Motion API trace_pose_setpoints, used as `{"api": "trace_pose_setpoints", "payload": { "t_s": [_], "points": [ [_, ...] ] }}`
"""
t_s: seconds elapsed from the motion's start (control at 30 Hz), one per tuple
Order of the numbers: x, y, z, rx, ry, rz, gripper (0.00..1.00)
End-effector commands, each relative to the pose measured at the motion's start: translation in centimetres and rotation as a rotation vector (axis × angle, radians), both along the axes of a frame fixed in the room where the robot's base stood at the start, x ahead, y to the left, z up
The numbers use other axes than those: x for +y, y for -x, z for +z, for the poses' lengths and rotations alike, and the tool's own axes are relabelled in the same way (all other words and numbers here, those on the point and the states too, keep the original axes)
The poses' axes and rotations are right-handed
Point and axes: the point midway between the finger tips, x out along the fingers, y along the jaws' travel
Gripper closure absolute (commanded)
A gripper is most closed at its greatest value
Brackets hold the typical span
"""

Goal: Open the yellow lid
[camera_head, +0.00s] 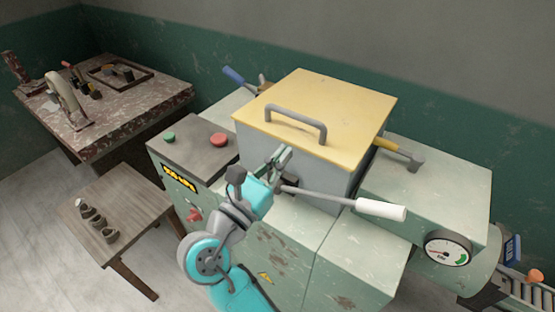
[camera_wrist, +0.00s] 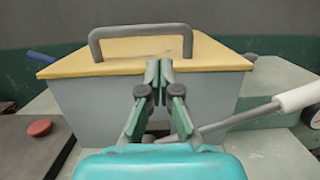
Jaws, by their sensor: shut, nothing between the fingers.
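The yellow lid (camera_head: 318,115) lies flat and closed on a grey box on top of the green machine. Its grey bar handle (camera_head: 295,122) stands up near the front edge. In the wrist view the lid (camera_wrist: 135,57) and its handle (camera_wrist: 140,31) show above the fingers. My gripper (camera_head: 283,157) is in front of the box's front wall, below the lid's edge. In the wrist view the fingertips (camera_wrist: 159,70) are together with nothing between them, below the handle and apart from it. I cannot tell whether they touch the box.
A lever with a white grip (camera_head: 381,209) sticks out to the right, close to my gripper. Red (camera_head: 218,140) and green buttons sit on the panel at left. A hammer (camera_head: 401,152) lies right of the box. A gauge (camera_head: 447,248) is at the right front.

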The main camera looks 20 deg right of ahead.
Motion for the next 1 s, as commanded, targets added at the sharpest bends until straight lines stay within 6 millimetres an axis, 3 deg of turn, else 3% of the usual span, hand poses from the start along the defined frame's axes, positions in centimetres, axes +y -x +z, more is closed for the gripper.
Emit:
{"api": "trace_pose_setpoints", "payload": {
  "t_s": [0.2, 0.4, 1.0],
  "points": [
    [-3.1, -2.1, 0.8, -0.002, 0.0, -0.003, 1.0],
    [-4.6, -3.3, 1.1, -0.002, 0.0, -0.001, 1.0],
    [-5.0, -3.9, 1.5, -0.003, -0.001, 0.002, 1.0]
  ]
}}
